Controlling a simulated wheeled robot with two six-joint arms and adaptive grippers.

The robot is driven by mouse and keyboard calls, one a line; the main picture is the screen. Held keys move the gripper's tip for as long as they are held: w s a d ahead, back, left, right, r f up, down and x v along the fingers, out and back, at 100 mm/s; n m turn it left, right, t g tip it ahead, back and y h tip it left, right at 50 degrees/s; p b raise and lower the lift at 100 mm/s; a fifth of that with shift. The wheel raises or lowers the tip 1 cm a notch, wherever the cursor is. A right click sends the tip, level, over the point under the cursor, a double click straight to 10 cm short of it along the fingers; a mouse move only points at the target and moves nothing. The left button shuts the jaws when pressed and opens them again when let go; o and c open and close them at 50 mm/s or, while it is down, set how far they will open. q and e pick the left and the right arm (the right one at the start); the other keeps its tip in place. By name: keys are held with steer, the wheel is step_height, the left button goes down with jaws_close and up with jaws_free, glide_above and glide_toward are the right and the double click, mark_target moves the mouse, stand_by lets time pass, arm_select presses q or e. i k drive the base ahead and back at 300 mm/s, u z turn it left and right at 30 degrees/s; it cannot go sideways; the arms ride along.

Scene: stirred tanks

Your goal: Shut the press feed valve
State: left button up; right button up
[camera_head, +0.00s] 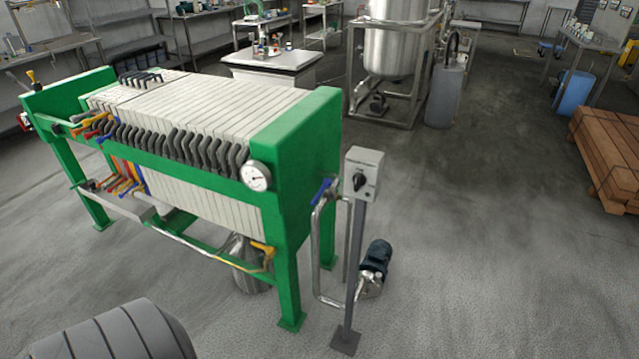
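A green filter press (305,135) with a pack of pale plates (200,105) stands left of centre. At its right end a valve with a blue handle (323,188) sits at the top of a bent steel pipe (317,250). This looks like the press feed valve; its handle is tilted, and I cannot tell whether it is open or shut. A blue-grey pump (376,257) stands on the floor by the pipe's lower end. Another valve with a yellow handle (263,247) is lower on the press's front. Neither of my grippers is in view.
A grey switch box (365,172) on a post (354,265) stands close right of the blue handle. A gauge (256,176) is on the press. A steel tank (390,45) and wooden crate (610,150) stand farther back. The floor at right front is clear.

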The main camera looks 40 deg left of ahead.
mark_target(320, 193)
steer(key=u, duration=0.3)
steer(key=k, duration=0.45)
steer(key=u, duration=1.2)
steer(key=i, duration=1.25)
steer(key=z, duration=0.7)
steer(key=k, duration=0.35)
steer(key=z, duration=0.9)
